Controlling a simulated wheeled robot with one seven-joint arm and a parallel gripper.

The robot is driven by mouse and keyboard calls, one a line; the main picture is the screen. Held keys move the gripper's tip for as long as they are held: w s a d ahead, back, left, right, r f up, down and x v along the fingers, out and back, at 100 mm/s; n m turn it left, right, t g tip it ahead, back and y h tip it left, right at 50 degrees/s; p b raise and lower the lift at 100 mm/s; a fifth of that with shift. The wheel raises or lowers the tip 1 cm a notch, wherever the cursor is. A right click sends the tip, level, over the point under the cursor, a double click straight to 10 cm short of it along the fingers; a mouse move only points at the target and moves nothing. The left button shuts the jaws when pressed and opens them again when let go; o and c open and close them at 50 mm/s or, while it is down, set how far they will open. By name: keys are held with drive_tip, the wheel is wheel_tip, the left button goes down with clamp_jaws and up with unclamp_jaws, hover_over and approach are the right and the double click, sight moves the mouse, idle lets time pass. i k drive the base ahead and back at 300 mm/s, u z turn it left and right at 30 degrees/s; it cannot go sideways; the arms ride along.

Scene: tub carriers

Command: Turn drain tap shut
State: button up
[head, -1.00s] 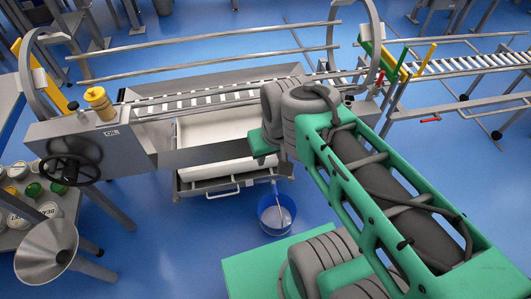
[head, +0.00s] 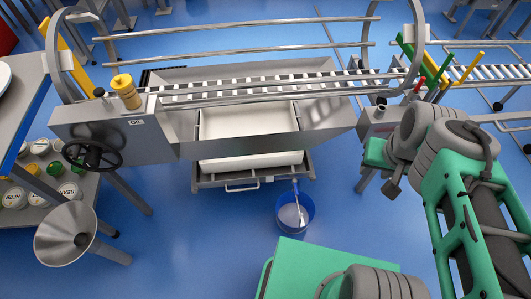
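I cannot make out a drain tap for certain. The steel trough (head: 180,138) has a black handwheel (head: 92,155) on its left end and a yellow-capped fitting (head: 124,92) on top. A small red-handled part (head: 418,87) shows at its right end, close to my arm. A blue bucket (head: 283,222) with a stick-like thing in it stands on the floor below the trough. My arm is at the right, its far end near the trough's right end. A dark part there (head: 393,189) may belong to my gripper; its fingers are not clear, and I see nothing held.
A pale tub (head: 250,120) sits in the trough, above a wheeled tray frame (head: 211,180). A steel funnel (head: 68,232) and a shelf with several labelled jars stand at the left. A roller conveyor (head: 490,72) runs off at the right. Blue floor is open around the bucket.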

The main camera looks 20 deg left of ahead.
sight(294, 181)
drive_tip(key=z, duration=0.05)
drive_tip(key=k, duration=0.65)
drive_tip(key=u, duration=0.9)
drive_tip(key=i, duration=1)
drive_tip(key=k, duration=1.25)
drive_tip(key=z, duration=0.05)
drive_tip(key=i, duration=0.5)
